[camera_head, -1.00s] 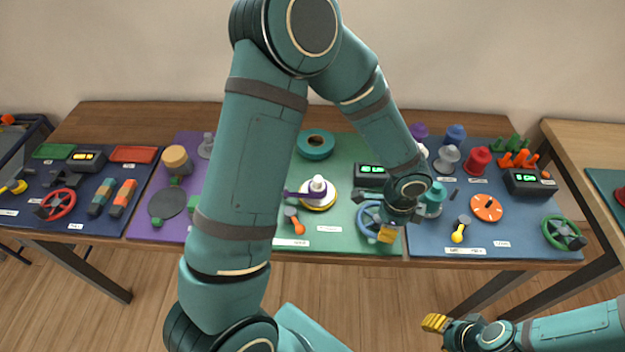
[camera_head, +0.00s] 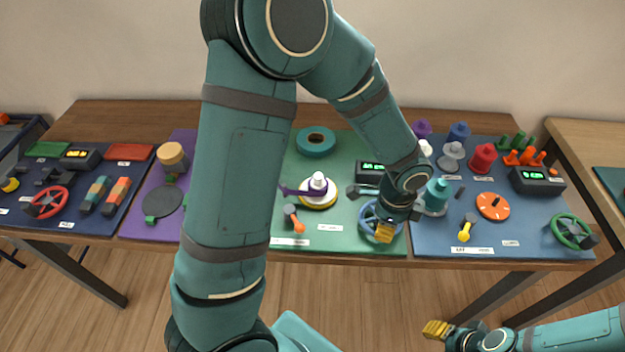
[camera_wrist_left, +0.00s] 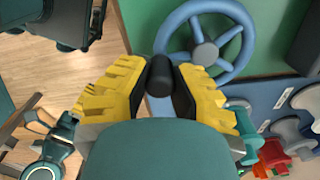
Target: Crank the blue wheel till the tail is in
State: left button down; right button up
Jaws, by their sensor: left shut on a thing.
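The blue wheel (camera_head: 368,224) is at the front right of the green mat, partly covered by my left gripper (camera_head: 384,234). In the left wrist view the wheel (camera_wrist_left: 178,41) shows its spokes and grey hub, and my yellow fingers (camera_wrist_left: 160,85) are shut on its black crank handle (camera_wrist_left: 159,70). A purple strip (camera_head: 292,190), possibly the cord's tail, reaches a white post on a round yellow-rimmed base (camera_head: 318,203). Its left end is hidden behind my left arm. My right gripper (camera_head: 436,329) is off the table's front, holding nothing I can see; its jaw gap is unclear.
A display box (camera_head: 370,170) stands behind the wheel and an orange lever (camera_head: 293,217) left of it. A teal spool (camera_head: 437,194) stands close on the right. The blue mat (camera_head: 440,237) also holds an orange dial (camera_head: 493,206) and a green wheel (camera_head: 572,231).

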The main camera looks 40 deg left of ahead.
pick_arm(q)
jog(key=shift+s+a, duration=0.25)
jog(key=shift+a, duration=0.2)
jog(key=shift+s+a, duration=0.2)
jog(key=shift+a, duration=0.25)
jog(key=a, duration=0.1)
jog(key=w+a+p, duration=0.1)
jog(key=a, duration=0.1)
jog(key=w+a+p, duration=0.1)
jog(key=a, duration=0.1)
jog(key=w+p, duration=0.1)
jog(key=w, duration=0.4)
jog(key=shift+w, duration=0.4)
jog(key=d, duration=0.1)
jog(key=w+d, duration=0.2)
jog(key=shift+d, duration=0.25)
jog(key=d, duration=0.2)
jog(key=s+d+b, duration=0.1)
jog(key=d, duration=0.1)
jog(key=s, duration=0.1)
jog(key=s+d, duration=0.1)
jog(key=shift+s+d+b, duration=0.25)
jog(key=shift+s+b, duration=0.05)
jog(key=shift+s, duration=0.05)
jog(key=s, duration=0.2)
jog(key=s+a+b, duration=0.1)
jog(key=s, duration=0.1)
jog(key=shift+s, duration=0.25)
jog(key=shift+s+a, duration=0.4)
jog(key=shift+a, duration=0.2)
